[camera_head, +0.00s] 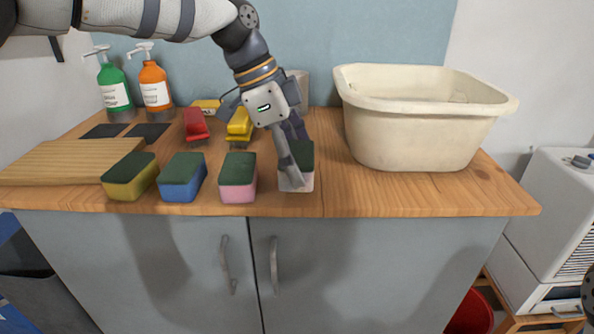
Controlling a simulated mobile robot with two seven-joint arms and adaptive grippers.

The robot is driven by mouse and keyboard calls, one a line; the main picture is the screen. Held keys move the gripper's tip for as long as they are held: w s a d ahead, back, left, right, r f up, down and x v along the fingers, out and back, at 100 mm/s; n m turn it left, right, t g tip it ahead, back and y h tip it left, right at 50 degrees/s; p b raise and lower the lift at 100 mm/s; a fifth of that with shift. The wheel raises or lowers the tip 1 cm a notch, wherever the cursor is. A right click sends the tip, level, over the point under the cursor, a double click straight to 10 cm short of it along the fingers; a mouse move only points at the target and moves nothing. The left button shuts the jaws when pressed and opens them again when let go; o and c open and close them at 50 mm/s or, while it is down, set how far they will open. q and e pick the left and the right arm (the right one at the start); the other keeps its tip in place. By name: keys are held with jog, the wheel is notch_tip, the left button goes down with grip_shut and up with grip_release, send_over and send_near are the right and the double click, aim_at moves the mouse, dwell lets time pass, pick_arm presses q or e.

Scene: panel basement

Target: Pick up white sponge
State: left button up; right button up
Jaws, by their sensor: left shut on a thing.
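The white sponge (304,182) has a dark green top and stands at the right end of a row of sponges near the counter's front edge. My left gripper (293,172) reaches down from above and is shut on the white sponge. Its fingers cover part of the sponge's left side and top. The sponge appears to be at counter level; I cannot tell whether it is clear of the surface.
Pink (238,190), blue (181,187) and yellow (128,184) sponges stand to the left. A cutting board (60,162), brushes (196,127) and soap bottles (113,88) lie farther left and back. A cream basin (420,130) stands right. The front right counter (440,193) is clear.

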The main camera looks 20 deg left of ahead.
pick_arm(q)
jog(key=s+a+r+p, duration=0.3)
jog(key=s+r, duration=0.7)
jog(key=s, duration=0.3)
jog(key=shift+s+a, duration=0.3)
jog(key=shift+a, duration=0.05)
pick_arm(e)
jog(key=shift+t, duration=0.8)
jog(key=w+r, duration=0.3)
jog(key=w, duration=0.1)
jog(key=shift+r, duration=0.35)
pick_arm(q)
jog(key=shift+r, duration=0.1)
jog(key=c, duration=0.3)
